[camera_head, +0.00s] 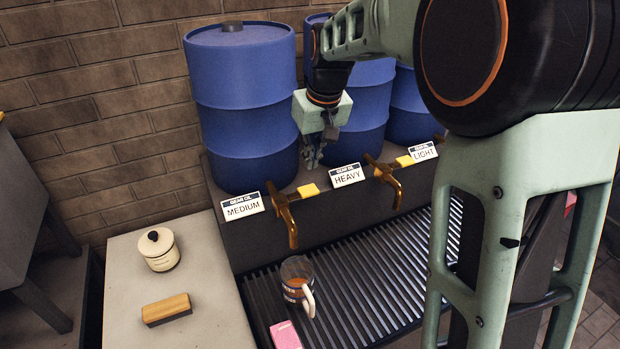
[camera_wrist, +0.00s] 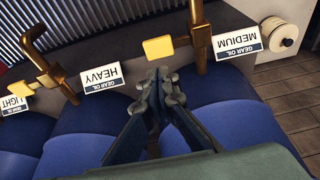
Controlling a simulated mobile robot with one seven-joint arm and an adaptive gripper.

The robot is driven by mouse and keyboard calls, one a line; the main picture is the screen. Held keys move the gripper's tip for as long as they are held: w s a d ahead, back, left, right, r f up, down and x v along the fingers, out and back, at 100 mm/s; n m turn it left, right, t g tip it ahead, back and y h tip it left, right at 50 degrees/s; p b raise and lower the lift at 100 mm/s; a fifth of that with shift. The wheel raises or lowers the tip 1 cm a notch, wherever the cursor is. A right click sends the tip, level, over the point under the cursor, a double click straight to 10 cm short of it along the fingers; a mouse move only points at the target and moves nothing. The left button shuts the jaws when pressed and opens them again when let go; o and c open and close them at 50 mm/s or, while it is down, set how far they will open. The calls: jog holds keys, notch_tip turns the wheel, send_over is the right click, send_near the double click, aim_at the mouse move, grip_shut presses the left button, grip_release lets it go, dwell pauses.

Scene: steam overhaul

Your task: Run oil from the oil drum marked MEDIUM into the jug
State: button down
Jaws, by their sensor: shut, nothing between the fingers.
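The MEDIUM sign (camera_head: 243,207) is in front of the left blue drum (camera_head: 243,100); it also shows upside down in the wrist view (camera_wrist: 237,42). Right of the sign is a brass tap (camera_head: 291,222) with a yellow handle (camera_head: 309,190) turned out to the side. The wrist view shows this handle too (camera_wrist: 158,48). The clear jug (camera_head: 296,268) stands on the grate below the spout, its pale handle to the right, with brown liquid inside. I see no stream between them. My gripper (camera_head: 313,155) is shut and empty, behind and above the yellow handle, apart from it.
The HEAVY (camera_head: 347,175) and LIGHT (camera_head: 423,151) signs and another brass tap (camera_head: 391,184) are to the right. A pink block (camera_head: 285,335) lies near the grate's (camera_head: 350,270) front. A lidded pot (camera_head: 159,250) and a wood-backed brush (camera_head: 167,309) occupy the left bench.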

aim_at(313, 189)
jog(key=x, duration=0.4)
jog(key=s+x, duration=0.1)
jog(key=x, duration=0.1)
jog(key=shift+w+d+f+p, duration=0.1)
jog(key=shift+d+f+p, duration=0.05)
jog(key=shift+f+p, duration=0.3)
jog(key=shift+f, duration=0.1)
jog(key=shift+w+d+f+g+y+b, duration=0.1)
jog(key=shift+d+f+g+y+b, duration=0.35)
jog(key=shift+f+y+b, duration=0.35)
jog(key=shift+w+d+f+m+g+y+b, duration=0.15)
jog(key=shift+f+m+g+y+b, duration=0.15)
jog(key=shift+f+y+b, duration=0.6)
jog(key=shift+r, duration=0.35)
dwell(4.8)
